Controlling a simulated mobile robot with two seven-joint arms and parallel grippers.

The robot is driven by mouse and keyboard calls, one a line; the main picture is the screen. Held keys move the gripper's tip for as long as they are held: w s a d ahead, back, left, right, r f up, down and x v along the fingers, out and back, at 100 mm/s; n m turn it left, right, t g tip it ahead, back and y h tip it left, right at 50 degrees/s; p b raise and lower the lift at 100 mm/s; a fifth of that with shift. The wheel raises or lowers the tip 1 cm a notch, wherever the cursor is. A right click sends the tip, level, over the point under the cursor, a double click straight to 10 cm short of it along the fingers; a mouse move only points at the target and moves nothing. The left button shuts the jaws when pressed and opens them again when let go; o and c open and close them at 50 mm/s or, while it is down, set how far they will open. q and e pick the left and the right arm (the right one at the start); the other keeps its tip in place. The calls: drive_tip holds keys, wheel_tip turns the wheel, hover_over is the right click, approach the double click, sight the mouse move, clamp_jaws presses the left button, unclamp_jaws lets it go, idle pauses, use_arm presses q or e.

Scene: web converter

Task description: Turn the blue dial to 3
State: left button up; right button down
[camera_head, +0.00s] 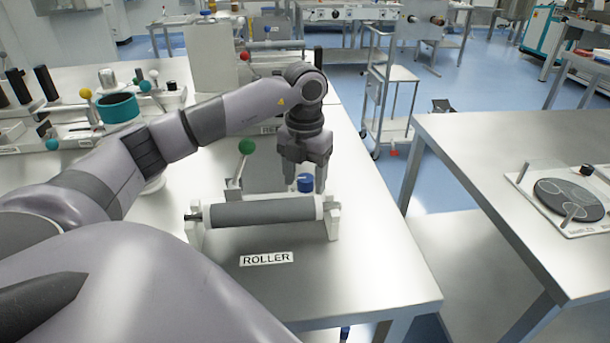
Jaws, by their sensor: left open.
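The blue dial (305,183) is a small round knob just behind the right end of the grey roller (262,212). My left gripper (305,188) points down over the dial, with its two fingers apart, one on each side of it. I cannot tell whether the fingers touch the dial. No number or scale on the dial can be read. My right gripper is not in view.
A lever with a green ball (247,147) stands behind the roller, left of my gripper. A label reading ROLLER (267,259) lies in front on the metal table. A second table (480,150) stands to the right across a gap. The front right table corner is clear.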

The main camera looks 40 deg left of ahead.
use_arm(q)
drive_tip(key=c, duration=1)
drive_tip(key=shift+m, duration=0.3)
drive_tip(key=m, duration=0.5)
drive_tip(key=shift+r+p, duration=0.1)
drive_tip(key=shift+p, duration=0.2)
drive_tip(key=m, duration=0.6)
drive_tip(key=shift+a, duration=0.15)
drive_tip(key=m, duration=0.6)
drive_tip(key=shift+w+m, duration=0.15)
drive_tip(key=shift+m, duration=0.25)
drive_tip(key=m, duration=0.5)
drive_tip(key=shift+m, duration=0.4)
